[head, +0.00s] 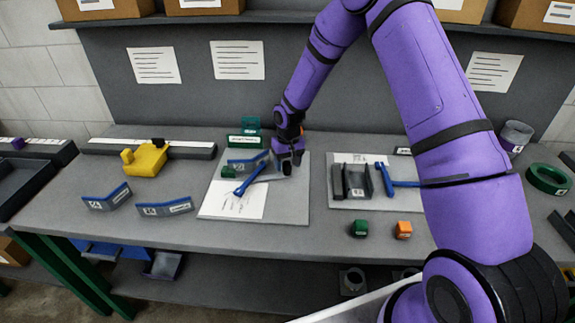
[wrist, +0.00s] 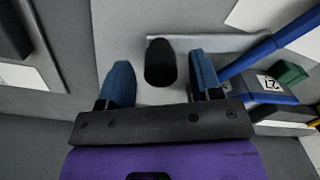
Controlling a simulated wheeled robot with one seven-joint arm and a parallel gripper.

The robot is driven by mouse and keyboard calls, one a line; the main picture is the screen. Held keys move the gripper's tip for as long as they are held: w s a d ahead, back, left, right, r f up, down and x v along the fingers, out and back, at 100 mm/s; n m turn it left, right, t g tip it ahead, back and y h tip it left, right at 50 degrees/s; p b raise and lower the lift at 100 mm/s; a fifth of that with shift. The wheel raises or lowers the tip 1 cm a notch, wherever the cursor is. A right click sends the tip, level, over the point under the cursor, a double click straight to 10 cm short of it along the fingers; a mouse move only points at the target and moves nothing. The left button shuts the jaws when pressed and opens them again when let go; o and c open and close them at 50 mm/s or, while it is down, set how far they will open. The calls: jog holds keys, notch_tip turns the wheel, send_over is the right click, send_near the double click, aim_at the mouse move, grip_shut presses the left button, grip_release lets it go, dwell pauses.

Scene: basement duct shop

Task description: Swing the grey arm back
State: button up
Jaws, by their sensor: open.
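My gripper (head: 289,163) is over the left grey plate (head: 289,207), pointing down. In the wrist view its two blue fingertips (wrist: 162,78) are apart, with a black upright knob (wrist: 160,58) between them. I see no clear contact with either finger. A thin light-grey arm (wrist: 222,42) runs from the knob toward the right in the wrist view. In the head view my gripper hides the knob, and a short part of the grey arm (head: 270,178) shows left of it. A blue handle (head: 250,180) lies slantwise beside a blue-edged labelled bracket (head: 247,162).
Green blocks (head: 243,141) stand behind the bracket. A yellow tool (head: 146,159) and two loose brackets (head: 165,207) lie to the left. A second plate (head: 343,204) holds a grey channel part and another blue handle (head: 389,179). Green (head: 359,229) and orange (head: 403,230) cubes stand in front.

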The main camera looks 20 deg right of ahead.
jog(key=shift+f, duration=0.5)
grip_shut()
jog(key=shift+s, duration=0.1)
